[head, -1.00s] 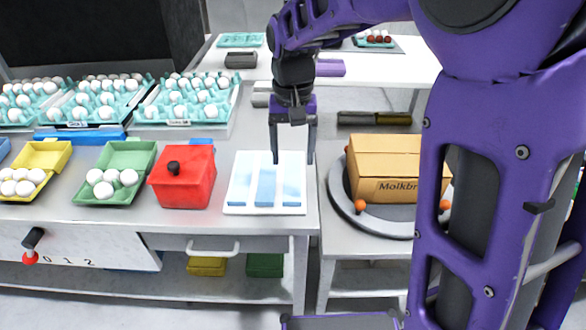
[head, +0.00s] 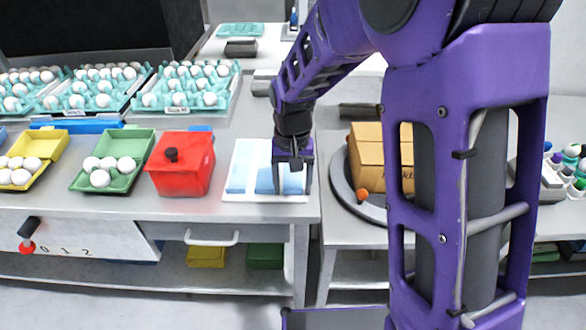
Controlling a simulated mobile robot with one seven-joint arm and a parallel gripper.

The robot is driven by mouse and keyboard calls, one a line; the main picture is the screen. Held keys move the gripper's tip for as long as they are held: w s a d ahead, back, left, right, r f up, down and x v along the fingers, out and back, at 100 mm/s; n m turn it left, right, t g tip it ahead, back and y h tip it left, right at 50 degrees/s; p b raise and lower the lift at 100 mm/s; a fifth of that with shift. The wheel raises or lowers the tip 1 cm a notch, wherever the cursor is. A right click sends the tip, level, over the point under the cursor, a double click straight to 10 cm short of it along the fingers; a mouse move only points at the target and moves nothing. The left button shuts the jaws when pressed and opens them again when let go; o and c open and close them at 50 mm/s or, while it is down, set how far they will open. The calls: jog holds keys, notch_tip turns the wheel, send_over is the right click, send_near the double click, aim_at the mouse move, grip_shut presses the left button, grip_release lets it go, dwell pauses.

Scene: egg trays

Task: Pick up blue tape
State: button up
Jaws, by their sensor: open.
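A white board (head: 233,193) with light blue strips lies at the right end of the left counter. The middle blue strip (head: 264,180) and a left one (head: 239,166) show; I cannot tell for certain which is the blue tape. My gripper (head: 292,188) points down, open, over the right part of the board, with its two fingers spread around the right-hand blue strip (head: 293,184). I cannot tell whether the fingertips touch the board. My gripper partly hides that strip and the far right corner of the board.
A red box (head: 180,178) with a black knob stands just left of the board. A green egg carton (head: 128,181) and a yellow one (head: 50,152) are further left. Teal egg trays (head: 150,102) line the back. On the right, a cardboard box (head: 369,165) sits on a round turntable (head: 352,203).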

jog(key=c, duration=0.5)
jog(key=shift+c, duration=0.2)
